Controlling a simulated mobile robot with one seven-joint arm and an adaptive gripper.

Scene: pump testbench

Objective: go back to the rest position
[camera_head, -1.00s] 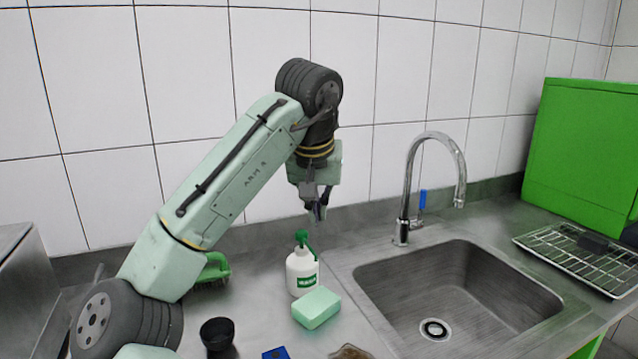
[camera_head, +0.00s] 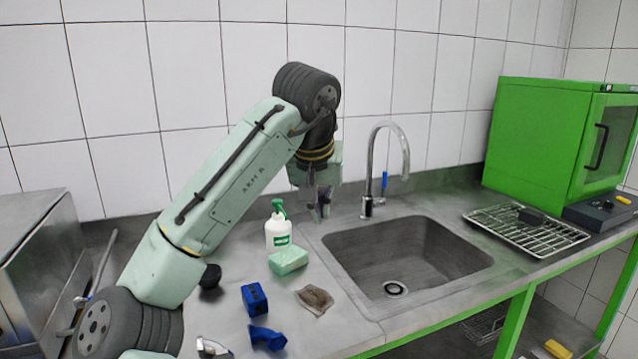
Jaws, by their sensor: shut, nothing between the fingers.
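My gripper (camera_head: 319,207) hangs fingers down from my arm, above the back of the counter between the white bottle and the tap. Its fingers are shut with nothing between them. It looks clear of the bottle and the tap, though the exact height is hard to tell. My arm rises from the lower left and bends down at the wrist.
A white bottle with a green top (camera_head: 278,228) and a green sponge (camera_head: 288,260) stand left of the sink (camera_head: 345,238). The tap (camera_head: 371,180) rises behind it. Blue parts (camera_head: 254,299) and a brown cloth (camera_head: 314,299) lie in front. A green oven (camera_head: 545,140) and wire rack (camera_head: 525,232) are at right.

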